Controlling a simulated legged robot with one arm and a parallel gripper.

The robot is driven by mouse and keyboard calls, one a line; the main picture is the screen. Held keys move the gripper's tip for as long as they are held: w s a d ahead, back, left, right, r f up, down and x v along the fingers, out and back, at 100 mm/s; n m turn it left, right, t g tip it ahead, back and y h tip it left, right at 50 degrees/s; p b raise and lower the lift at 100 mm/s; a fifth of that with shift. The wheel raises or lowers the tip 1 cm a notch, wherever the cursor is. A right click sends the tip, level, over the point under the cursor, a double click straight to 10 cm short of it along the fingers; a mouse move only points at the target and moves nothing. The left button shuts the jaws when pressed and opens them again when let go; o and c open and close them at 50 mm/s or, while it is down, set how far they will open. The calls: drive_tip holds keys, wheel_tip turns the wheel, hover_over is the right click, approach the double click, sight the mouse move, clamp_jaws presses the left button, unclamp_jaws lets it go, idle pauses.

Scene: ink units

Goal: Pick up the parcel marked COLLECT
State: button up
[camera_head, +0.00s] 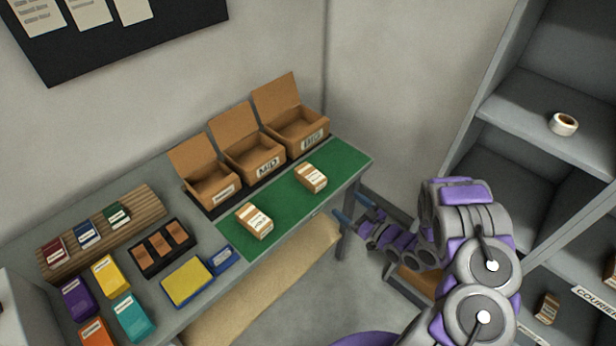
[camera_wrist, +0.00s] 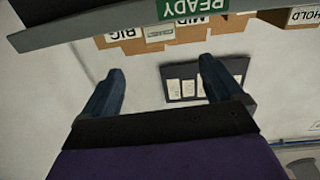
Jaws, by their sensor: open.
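Two small brown parcels with white labels lie on the green mat (camera_head: 288,202): a nearer parcel (camera_head: 254,221) at the front left and a farther parcel (camera_head: 311,178) toward the right. Another small parcel (camera_head: 547,308) stands on the lower right shelf, near a COURIER label. The label writing is too small to read, so I cannot tell which one says COLLECT. My gripper (camera_head: 350,208) is open and empty, off the right end of the table and apart from the parcels. In the wrist view its two blue fingers (camera_wrist: 161,65) are spread wide with nothing between them.
Three open cardboard boxes (camera_head: 240,158) stand behind the mat; a MID label is readable. Coloured packs and a yellow pad (camera_head: 188,281) fill the table's left. A grey shelf unit (camera_head: 545,139) with a tape roll (camera_head: 563,124) stands right. A green READY sign (camera_wrist: 195,6) shows in the wrist view.

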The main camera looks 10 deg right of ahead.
approach(313, 176)
drive_tip(key=x, duration=0.3)
drive_tip(key=f+x, duration=0.1)
drive_tip(key=x, duration=0.1)
drive_tip(key=shift+s+b, duration=0.1)
drive_tip(key=shift+b, duration=0.25)
drive_tip(key=shift+w+d+r, duration=0.1)
drive_tip(key=shift+w, duration=0.45)
drive_tip(key=b+x, duration=0.1)
drive_tip(key=x, duration=0.3)
drive_tip(key=shift+a+r, duration=0.15)
drive_tip(key=shift+a, duration=0.4)
drive_tip(key=shift+d, duration=0.55)
drive_tip(key=c, duration=0.7)
drive_tip(key=shift+a, duration=0.4)
drive_tip(key=c, duration=0.5)
drive_tip(key=shift+d+r, duration=0.1)
